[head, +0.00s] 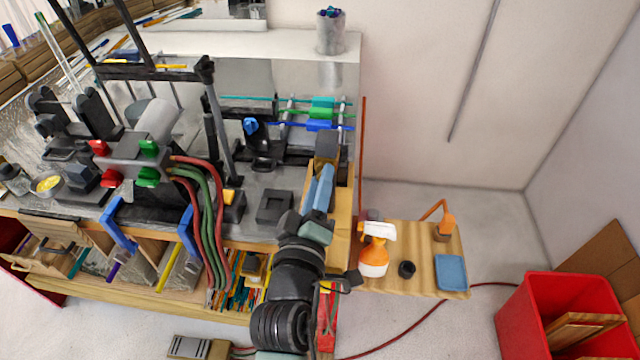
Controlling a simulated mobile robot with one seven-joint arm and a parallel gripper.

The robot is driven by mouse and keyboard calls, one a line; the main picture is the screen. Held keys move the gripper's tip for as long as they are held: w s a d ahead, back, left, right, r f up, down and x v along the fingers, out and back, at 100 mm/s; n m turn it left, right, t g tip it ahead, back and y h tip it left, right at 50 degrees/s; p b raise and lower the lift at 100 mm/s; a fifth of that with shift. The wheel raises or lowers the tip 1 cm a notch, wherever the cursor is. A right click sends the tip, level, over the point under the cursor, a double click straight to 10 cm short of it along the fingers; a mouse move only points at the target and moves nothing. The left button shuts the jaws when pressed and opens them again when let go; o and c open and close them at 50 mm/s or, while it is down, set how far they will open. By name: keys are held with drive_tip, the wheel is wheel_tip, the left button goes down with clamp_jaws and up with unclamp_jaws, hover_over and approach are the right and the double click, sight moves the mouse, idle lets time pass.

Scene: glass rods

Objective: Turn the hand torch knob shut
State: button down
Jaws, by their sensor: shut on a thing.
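My arm reaches up from the bottom middle of the head view to the right end of the workbench. My gripper (327,146) is at its far end, over the bench's right edge. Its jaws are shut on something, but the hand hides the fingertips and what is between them. I cannot make out the hand torch or its knob for certain; they may be behind the gripper. A bench burner (130,158) with red and green knobs stands on the left of the bench, and red and green hoses run down from it.
A black stand with a blue piece (251,127) is left of my gripper. Green and blue rollers (321,113) are just behind it. A wooden side table (413,237) carries a spray bottle (375,256). A red bin (545,318) stands right. A red hose crosses the floor.

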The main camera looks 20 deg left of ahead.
drive_tip(key=m+b, duration=0.8)
drive_tip(key=m, duration=0.3)
drive_tip(key=shift+m, duration=0.3)
idle(0.5)
drive_tip(key=c, duration=0.6)
unclamp_jaws()
drive_tip(key=v, duration=1.3)
